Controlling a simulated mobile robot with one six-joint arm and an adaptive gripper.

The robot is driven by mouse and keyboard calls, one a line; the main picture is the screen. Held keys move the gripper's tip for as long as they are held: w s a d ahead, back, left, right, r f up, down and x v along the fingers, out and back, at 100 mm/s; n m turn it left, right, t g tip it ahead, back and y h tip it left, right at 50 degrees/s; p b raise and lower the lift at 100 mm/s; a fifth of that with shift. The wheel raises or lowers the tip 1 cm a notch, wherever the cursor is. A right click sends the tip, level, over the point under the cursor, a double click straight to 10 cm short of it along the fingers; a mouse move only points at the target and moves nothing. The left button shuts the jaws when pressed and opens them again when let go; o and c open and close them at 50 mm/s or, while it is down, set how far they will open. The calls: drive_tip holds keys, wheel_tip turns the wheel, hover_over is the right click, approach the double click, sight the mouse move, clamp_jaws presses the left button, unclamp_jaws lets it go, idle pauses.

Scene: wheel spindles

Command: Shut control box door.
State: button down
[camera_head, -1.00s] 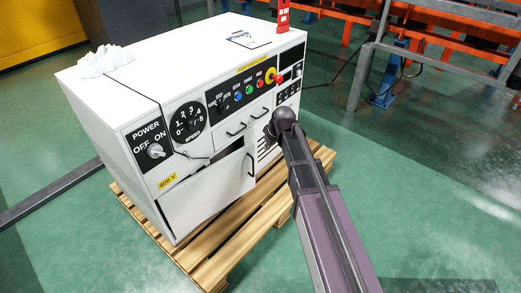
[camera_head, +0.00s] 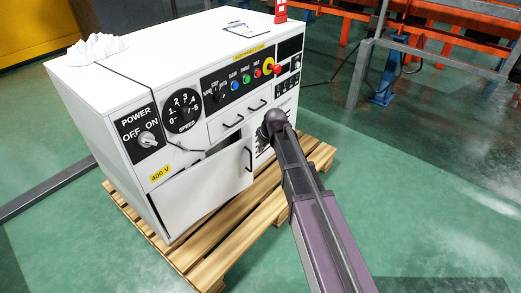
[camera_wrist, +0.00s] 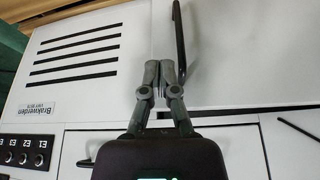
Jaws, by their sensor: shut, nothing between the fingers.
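The white control box (camera_head: 115,92) stands on a wooden pallet. Its lower-left door (camera_head: 205,190) is ajar, with a dark gap above its top edge. The door's dark bar handle (camera_head: 249,158) is near its right edge; the door (camera_wrist: 250,50) and handle (camera_wrist: 179,45) also show in the wrist view. My gripper (camera_wrist: 166,68) is shut and empty, its fingertips close beside the handle in that view. Whether they touch it I cannot tell. In the head view, my arm hides the gripper's fingers.
The pallet (camera_head: 215,250) juts out below the box. Green floor is open at the front and right. Orange and grey racks (camera_head: 430,40) stand at the back right.

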sight(247, 142)
drive_tip(key=shift+w+a+f+b, duration=0.45)
drive_tip(key=shift+w+a+f, duration=0.15)
drive_tip(key=shift+w+a, duration=0.3)
drive_tip(key=shift+w+a+f+b, duration=0.4)
drive_tip(key=shift+w+a+f, duration=0.2)
drive_tip(key=shift+w+a, duration=0.25)
drive_tip(key=shift+w+a, duration=1.25)
drive_tip(key=shift+w, duration=0.25)
drive_tip(key=shift+s, duration=0.1)
